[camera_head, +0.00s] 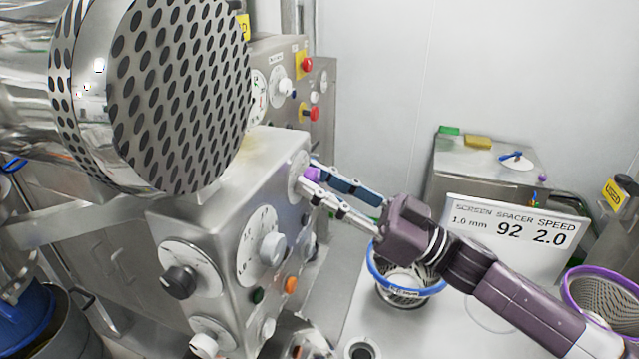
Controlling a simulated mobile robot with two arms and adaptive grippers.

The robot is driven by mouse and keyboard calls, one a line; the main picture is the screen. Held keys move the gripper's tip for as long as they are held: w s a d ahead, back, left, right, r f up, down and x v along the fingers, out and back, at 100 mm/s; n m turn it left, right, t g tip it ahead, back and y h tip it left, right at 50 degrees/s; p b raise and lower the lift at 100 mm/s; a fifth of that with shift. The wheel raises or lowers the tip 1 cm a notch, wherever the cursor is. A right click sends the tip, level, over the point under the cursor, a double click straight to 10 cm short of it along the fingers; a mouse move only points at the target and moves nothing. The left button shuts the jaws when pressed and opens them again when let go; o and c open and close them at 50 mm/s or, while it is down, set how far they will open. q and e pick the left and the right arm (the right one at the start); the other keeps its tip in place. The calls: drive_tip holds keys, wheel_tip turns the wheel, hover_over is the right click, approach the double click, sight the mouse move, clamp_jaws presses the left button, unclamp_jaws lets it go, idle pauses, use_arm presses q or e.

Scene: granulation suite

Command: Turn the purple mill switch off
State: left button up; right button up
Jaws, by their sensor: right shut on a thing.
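The purple mill switch (311,174) is a small knob on a round pale dial on the right side of the steel control box. My right gripper (308,180) reaches in from the right and is shut on the purple switch, one finger above it and one below. The fingers cover much of the knob, so its pointing direction cannot be told. My left gripper is not in view.
The control box (190,220) also carries a black knob (179,282), a grey knob (272,249) and an orange button (291,285). A large perforated drum (180,95) hangs above it. A blue-rimmed basket (377,282) stands below my right arm, near a sign (515,232).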

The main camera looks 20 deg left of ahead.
drive_tip(key=n+g+b, duration=0.2)
drive_tip(key=n, duration=0.2)
drive_tip(key=n+g+h+b, duration=0.1)
drive_tip(key=n+b, duration=0.1)
drive_tip(key=n, duration=0.2)
drive_tip(key=n+g+b, duration=0.2)
drive_tip(key=n, duration=0.2)
drive_tip(key=shift+w+g+h+b, duration=0.15)
drive_tip(key=shift+g+h+b, duration=0.15)
drive_tip(key=shift+h+b, duration=0.1)
drive_tip(key=n+h+b, duration=0.1)
drive_tip(key=n, duration=0.1)
drive_tip(key=n+g, duration=0.1)
drive_tip(key=n, duration=0.2)
drive_tip(key=shift+r+n+h+b, duration=0.1)
drive_tip(key=shift+n+h+b, duration=0.2)
drive_tip(key=shift+h+b, duration=0.1)
drive_tip(key=shift+r+n+h+b, duration=0.15)
drive_tip(key=shift+n+h, duration=0.35)
drive_tip(key=shift+n, duration=0.6)
drive_tip(key=shift+f+n+h+b, duration=0.15)
drive_tip(key=shift+n+h, duration=0.35)
drive_tip(key=shift+n, duration=0.6)
drive_tip(key=shift+r, duration=0.1)
